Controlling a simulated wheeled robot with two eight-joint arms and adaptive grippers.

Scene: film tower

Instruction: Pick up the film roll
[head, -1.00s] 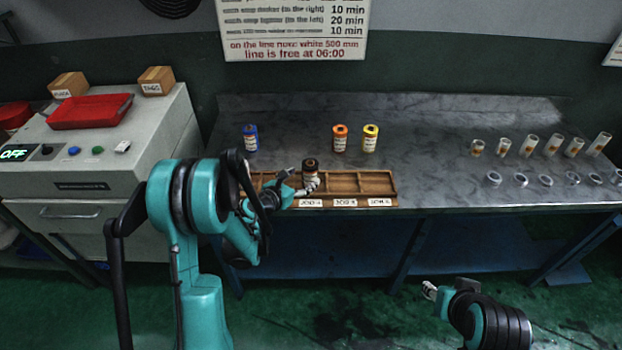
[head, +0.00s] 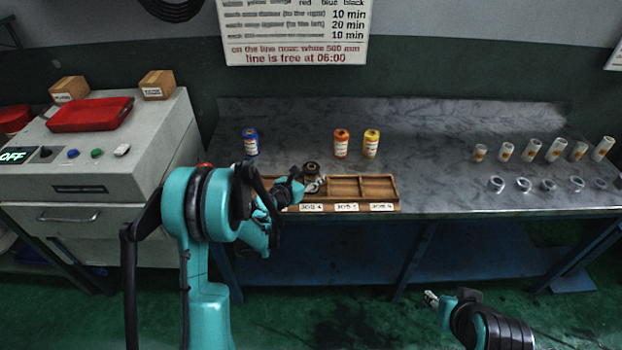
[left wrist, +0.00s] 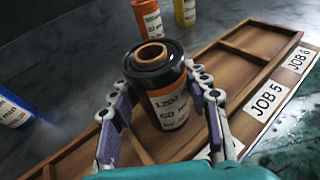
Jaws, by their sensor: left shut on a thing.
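The black-topped film roll (head: 311,168) stands upright at the JOB 4 compartment of the wooden tray (head: 378,188). In the left wrist view the roll (left wrist: 158,72) shows a brown core and an orange and white label. My left gripper (head: 309,184) is shut on it, with one finger on each side of its body in the left wrist view (left wrist: 163,90).
Blue (head: 250,142), orange (head: 341,143) and yellow (head: 371,143) rolls stand behind the tray. A grey machine (head: 95,160) stands at the left. The bench (head: 430,150) between is clear.

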